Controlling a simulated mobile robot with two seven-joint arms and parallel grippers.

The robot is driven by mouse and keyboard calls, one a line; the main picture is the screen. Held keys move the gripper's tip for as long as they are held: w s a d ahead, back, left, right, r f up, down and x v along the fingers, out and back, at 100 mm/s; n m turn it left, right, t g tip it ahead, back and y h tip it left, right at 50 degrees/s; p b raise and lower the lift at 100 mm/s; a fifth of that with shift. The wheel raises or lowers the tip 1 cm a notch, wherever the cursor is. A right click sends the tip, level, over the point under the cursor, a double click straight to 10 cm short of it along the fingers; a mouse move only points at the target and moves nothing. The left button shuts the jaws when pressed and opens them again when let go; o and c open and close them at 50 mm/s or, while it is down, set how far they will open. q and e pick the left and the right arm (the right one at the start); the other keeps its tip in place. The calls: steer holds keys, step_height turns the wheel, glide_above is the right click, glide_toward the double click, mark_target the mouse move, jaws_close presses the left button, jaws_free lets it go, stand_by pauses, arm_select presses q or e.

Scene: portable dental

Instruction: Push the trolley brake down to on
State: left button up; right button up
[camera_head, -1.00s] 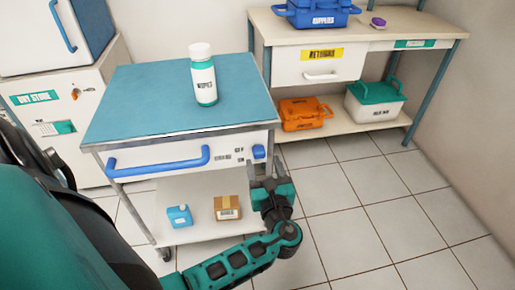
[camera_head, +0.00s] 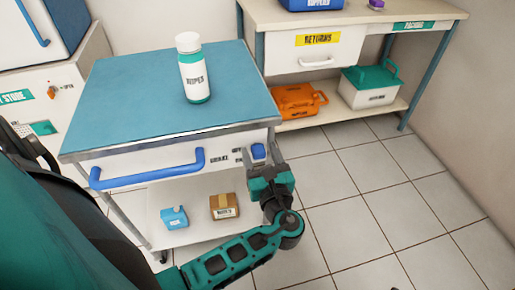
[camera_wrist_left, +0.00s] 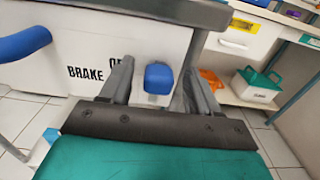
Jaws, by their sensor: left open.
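The trolley (camera_head: 170,160) has a blue top, a white front panel and a long blue handle. Its small blue brake lever (camera_head: 258,151) sits at the right end of the front panel, level with the upper label, OFF. The lever also shows in the left wrist view (camera_wrist_left: 158,78). My left gripper (camera_head: 263,157) is open at the lever. In the left wrist view its fingers (camera_wrist_left: 157,72) stand on either side of the lever; I cannot tell whether they touch it. The gripper partly hides the lower label. My right gripper is not in view.
A white wipes bottle (camera_head: 194,75) stands on the trolley top. A blue jug (camera_head: 174,217) and a cardboard box (camera_head: 224,207) are on the lower shelf. A bench (camera_head: 350,17) stands behind right, with an orange case (camera_head: 302,101) below. The tiled floor at right is clear.

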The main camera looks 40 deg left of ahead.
arm_select(q)
steer(key=shift+w+a, duration=0.1)
steer(key=shift+c, duration=0.3)
jaws_close()
stand_by(0.4)
